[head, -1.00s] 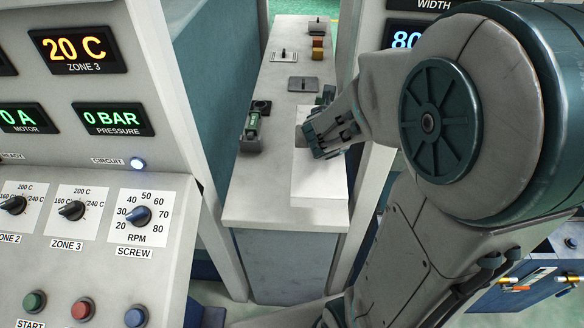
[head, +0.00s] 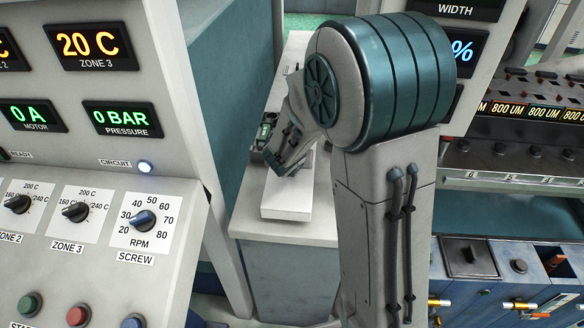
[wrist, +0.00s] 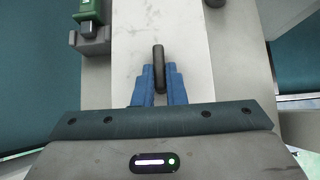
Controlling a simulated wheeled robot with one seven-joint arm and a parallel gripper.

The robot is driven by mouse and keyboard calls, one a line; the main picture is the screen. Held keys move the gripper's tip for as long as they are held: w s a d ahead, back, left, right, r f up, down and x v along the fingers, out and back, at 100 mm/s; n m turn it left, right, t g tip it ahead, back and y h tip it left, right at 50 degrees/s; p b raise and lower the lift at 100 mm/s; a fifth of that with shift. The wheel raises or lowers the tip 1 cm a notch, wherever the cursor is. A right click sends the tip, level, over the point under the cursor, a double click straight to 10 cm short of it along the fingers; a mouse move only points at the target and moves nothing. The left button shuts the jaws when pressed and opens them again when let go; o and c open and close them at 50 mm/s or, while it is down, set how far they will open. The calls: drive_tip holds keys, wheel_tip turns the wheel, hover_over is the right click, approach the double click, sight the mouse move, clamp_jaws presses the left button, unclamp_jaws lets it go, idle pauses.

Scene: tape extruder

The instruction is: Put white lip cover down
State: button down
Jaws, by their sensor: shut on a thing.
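My gripper (wrist: 160,88) has blue fingers shut on a dark rounded handle (wrist: 158,62). Below it lies a broad white marbled slab (wrist: 190,35), which looks like the white lip cover. I cannot tell whether the handle is fixed to this slab. In the head view the white slab (head: 287,206) sits lengthwise over the grey bench (head: 250,222), and my gripper (head: 280,170) is low over it. My arm hides the slab's far part. The gap between slab and bench is too unclear to judge.
A small green device (head: 264,130) in a grey holder stands just left of the slab; it also shows in the wrist view (wrist: 88,12). The control cabinet (head: 150,60) walls the bench on the left. Bare bench shows right of the slab.

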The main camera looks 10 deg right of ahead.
drive_tip(key=shift+f, duration=1.25)
drive_tip(key=shift+f+b, duration=0.1)
drive_tip(key=shift+b, duration=0.25)
drive_tip(key=shift+f, duration=0.1)
drive_tip(key=c, duration=1.5)
unclamp_jaws()
